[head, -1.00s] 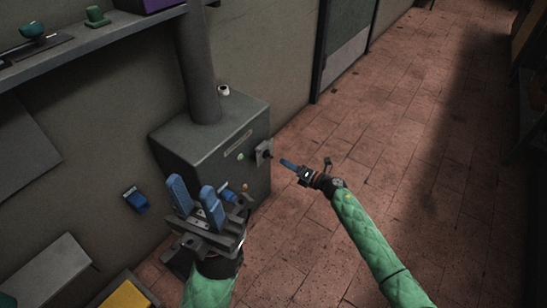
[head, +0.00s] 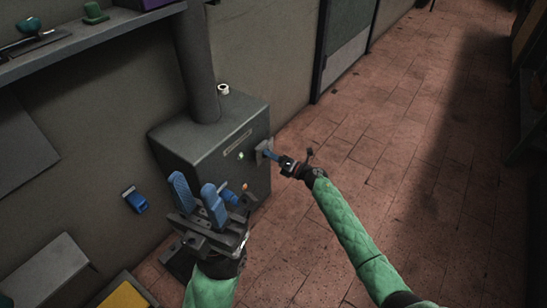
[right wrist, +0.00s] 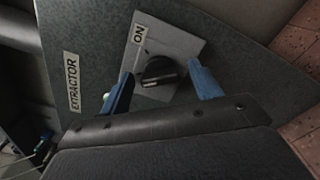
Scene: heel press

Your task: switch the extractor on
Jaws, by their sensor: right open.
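The extractor (head: 198,143) is a grey box with a pipe rising from its top, standing against the wall. In the right wrist view its face carries an EXTRACTOR label (right wrist: 72,82) and a light plate (right wrist: 186,45) marked ON. A black rotary knob (right wrist: 160,72) sits on that plate. My right gripper (head: 268,153) is at the plate in the head view; in the right wrist view its blue fingers (right wrist: 158,88) are open, one on each side of the knob, with visible gaps. My left gripper (head: 196,198) is open and empty in front of the box.
A small green light (head: 241,156) shows on the box front. A blue item (head: 135,200) is on the wall at left. A shelf (head: 85,38) runs along the upper left. The tiled floor (head: 400,130) at right is clear.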

